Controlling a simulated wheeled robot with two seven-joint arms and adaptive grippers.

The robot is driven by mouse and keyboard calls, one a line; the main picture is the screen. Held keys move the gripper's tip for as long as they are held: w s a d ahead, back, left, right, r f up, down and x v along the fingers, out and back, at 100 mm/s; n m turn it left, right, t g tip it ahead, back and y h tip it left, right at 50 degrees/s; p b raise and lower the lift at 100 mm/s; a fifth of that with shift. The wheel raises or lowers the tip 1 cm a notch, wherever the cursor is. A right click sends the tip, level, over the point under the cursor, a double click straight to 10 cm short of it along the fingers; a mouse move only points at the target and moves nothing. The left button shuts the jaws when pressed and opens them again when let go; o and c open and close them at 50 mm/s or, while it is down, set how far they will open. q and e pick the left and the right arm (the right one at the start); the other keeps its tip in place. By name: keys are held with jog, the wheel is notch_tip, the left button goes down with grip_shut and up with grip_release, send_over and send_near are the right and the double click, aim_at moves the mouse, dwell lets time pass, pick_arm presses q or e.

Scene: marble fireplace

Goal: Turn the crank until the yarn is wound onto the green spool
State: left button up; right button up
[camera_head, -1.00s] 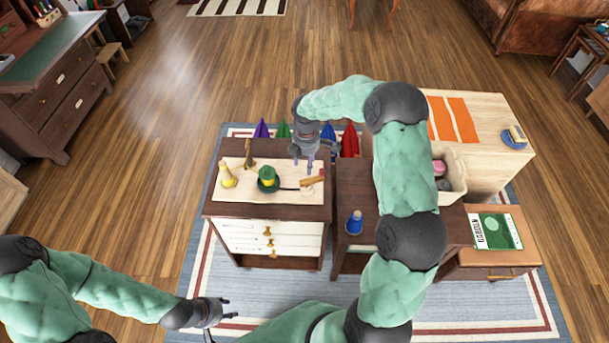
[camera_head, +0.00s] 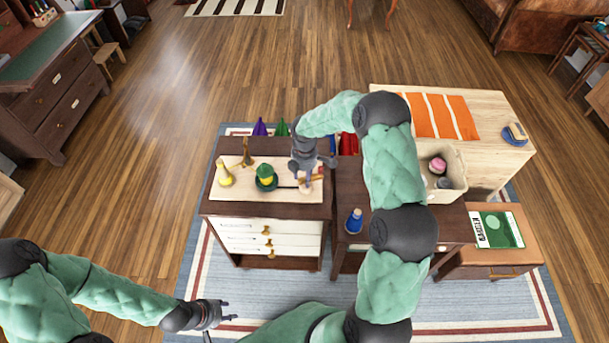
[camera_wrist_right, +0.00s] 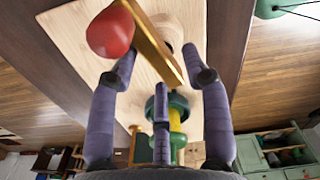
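The green spool (camera_head: 266,184) stands on a pale board (camera_head: 288,191) on the dark dresser, with yellow yarn (camera_head: 266,171) around its core. The spool also shows beyond the fingers in the right wrist view (camera_wrist_right: 179,101). A yellow cone (camera_head: 226,178) stands at the board's left. The brass crank arm (camera_wrist_right: 152,45) with its red knob (camera_wrist_right: 110,32) is at the board's right end. My right gripper (camera_head: 306,180) is over the crank, fingers spread, with the crank arm in view between the fingertips; contact is unclear. My left gripper (camera_head: 231,309) is open and empty, low in front of the dresser.
A brown post (camera_head: 248,155) stands behind the spool. A blue bottle (camera_head: 354,221) stands on the dark table to the right. A cream bin (camera_head: 449,196) with several items sits beyond my right arm.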

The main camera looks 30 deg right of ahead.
grip_shut()
jog(key=shift+m, duration=0.3)
jog(key=m, duration=0.4)
jog(key=shift+d+m, duration=0.15)
jog(key=shift+m, duration=0.25)
jog(key=m+b, duration=0.1)
jog(key=m, duration=0.5)
jog(key=shift+d, duration=0.2)
jog(key=m+b, duration=0.1)
jog(key=m, duration=0.5)
jog(key=shift+s+d+m, duration=0.1)
jog(key=shift+s+m, duration=0.05)
jog(key=shift+m, duration=0.15)
jog(key=m+b, duration=0.1)
jog(key=m, duration=0.5)
jog(key=shift+s+m, duration=0.15)
jog(key=shift+m, duration=0.15)
